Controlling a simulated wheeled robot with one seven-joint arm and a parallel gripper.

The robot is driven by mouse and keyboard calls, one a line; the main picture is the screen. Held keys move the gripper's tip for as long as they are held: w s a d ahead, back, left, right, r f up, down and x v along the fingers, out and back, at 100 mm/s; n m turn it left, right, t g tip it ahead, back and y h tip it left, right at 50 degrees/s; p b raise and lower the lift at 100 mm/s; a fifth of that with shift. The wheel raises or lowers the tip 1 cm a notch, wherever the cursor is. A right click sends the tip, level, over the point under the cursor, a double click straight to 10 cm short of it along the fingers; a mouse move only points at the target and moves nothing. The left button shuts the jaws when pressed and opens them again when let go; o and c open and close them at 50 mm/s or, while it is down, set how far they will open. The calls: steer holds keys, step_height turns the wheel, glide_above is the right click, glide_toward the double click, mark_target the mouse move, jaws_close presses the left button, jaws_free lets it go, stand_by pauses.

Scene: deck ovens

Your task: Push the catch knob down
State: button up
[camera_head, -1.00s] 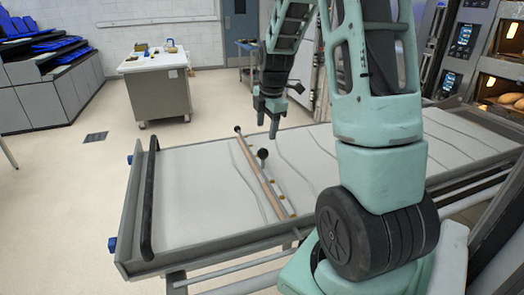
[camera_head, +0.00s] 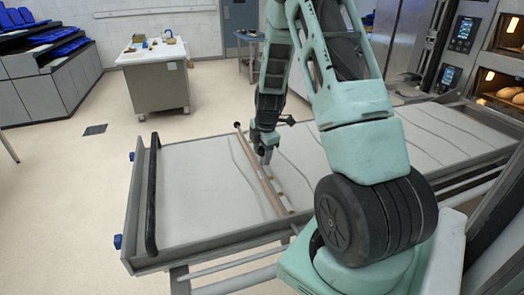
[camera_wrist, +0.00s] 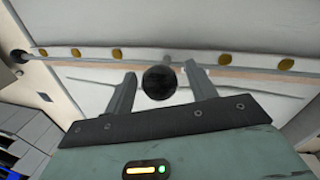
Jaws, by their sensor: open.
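The catch knob is a round black ball (camera_wrist: 159,83), seen in the wrist view between my fingers. In the head view it is hidden behind my gripper (camera_head: 264,157). My gripper is open, with one grey finger on each side of the ball; the gripper also shows in the wrist view (camera_wrist: 160,74). I cannot tell whether either finger touches the ball. A long wooden bar (camera_head: 270,191) lies across the pale loader bed (camera_head: 195,190), close beside my gripper. In the wrist view the bar, with several brass discs (camera_wrist: 117,53), runs behind the ball.
A black handle rail (camera_head: 152,195) runs along the loader's left end. Lit deck ovens with loaves (camera_head: 511,94) stand at the right. A work table (camera_head: 152,52) and blue-topped racks stand at the back left.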

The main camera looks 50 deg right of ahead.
steer(key=shift+c, duration=0.4)
jaws_close()
step_height(320, 180, down, 2)
steer(key=b, duration=0.2)
steer(key=shift+f+b, duration=0.1)
steer(key=shift+b, duration=0.3)
steer(key=shift+s, duration=0.1)
steer(key=shift+o, duration=0.4)
jaws_free()
